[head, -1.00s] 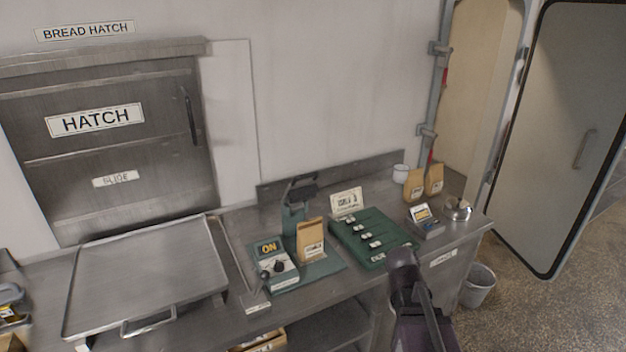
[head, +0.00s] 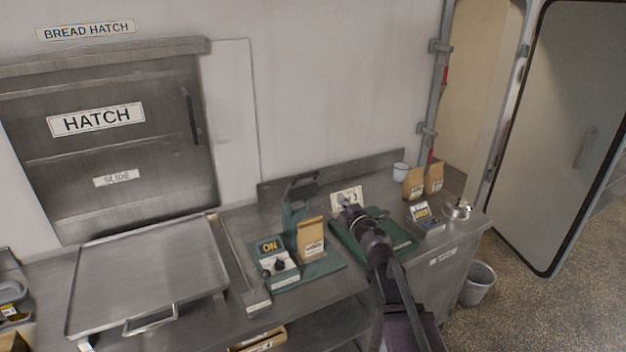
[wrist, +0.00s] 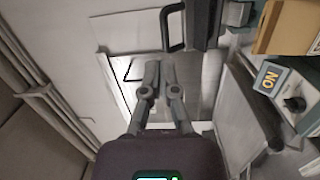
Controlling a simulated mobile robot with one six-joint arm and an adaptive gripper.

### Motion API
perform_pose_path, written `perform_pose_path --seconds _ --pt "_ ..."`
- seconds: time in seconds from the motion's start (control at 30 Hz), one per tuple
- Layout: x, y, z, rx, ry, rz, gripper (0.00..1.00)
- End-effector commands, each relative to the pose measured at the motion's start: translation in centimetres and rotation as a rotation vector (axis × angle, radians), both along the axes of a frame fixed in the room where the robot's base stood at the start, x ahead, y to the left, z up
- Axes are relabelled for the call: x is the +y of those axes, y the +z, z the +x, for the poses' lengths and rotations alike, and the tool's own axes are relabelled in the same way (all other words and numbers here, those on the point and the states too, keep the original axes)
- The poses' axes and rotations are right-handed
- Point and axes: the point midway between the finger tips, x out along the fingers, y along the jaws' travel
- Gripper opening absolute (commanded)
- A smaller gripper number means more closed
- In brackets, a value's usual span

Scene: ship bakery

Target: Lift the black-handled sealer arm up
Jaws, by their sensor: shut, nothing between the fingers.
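The sealer has a green base (head: 325,266), a green post (head: 292,222) and a dark arm (head: 301,188) at the top of the post. A brown paper bag (head: 311,240) stands upright on the base, in front of the arm. In the wrist view, the black loop handle (wrist: 164,30) is at the top centre, joined to a dark grey bar (wrist: 203,24). My gripper (head: 348,212) is right of the sealer, over the green tray. In the wrist view its fingertips (wrist: 160,62) are together and empty, appearing just below the handle. I cannot tell whether they touch it.
A control box (head: 277,261) reading ON sits at the sealer's front left. The green slotted tray (head: 402,243) lies under my arm. A small scale (head: 427,222), paper bags (head: 414,184) and a white mug (head: 400,171) stand to the right. A metal tray (head: 150,270) lies left.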

Motion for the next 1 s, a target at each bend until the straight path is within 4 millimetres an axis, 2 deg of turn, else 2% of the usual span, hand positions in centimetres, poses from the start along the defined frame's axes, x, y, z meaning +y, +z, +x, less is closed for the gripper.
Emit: perform_pose_path --seconds 0.1,0.2,0.63,0.87,1.0 --pt "1.4 -0.1 -0.3 -0.013 0.067 -0.048 0.0" --pt "1.9 -0.2 -0.5 -0.017 0.092 -0.065 0.0" --pt "2.0 -0.2 -0.4 -0.017 0.095 -0.067 0.0" --pt "2.7 -0.2 0.8 -0.018 0.094 -0.065 0.0" --pt "3.6 -0.2 2.2 -0.018 0.095 -0.065 0.0"
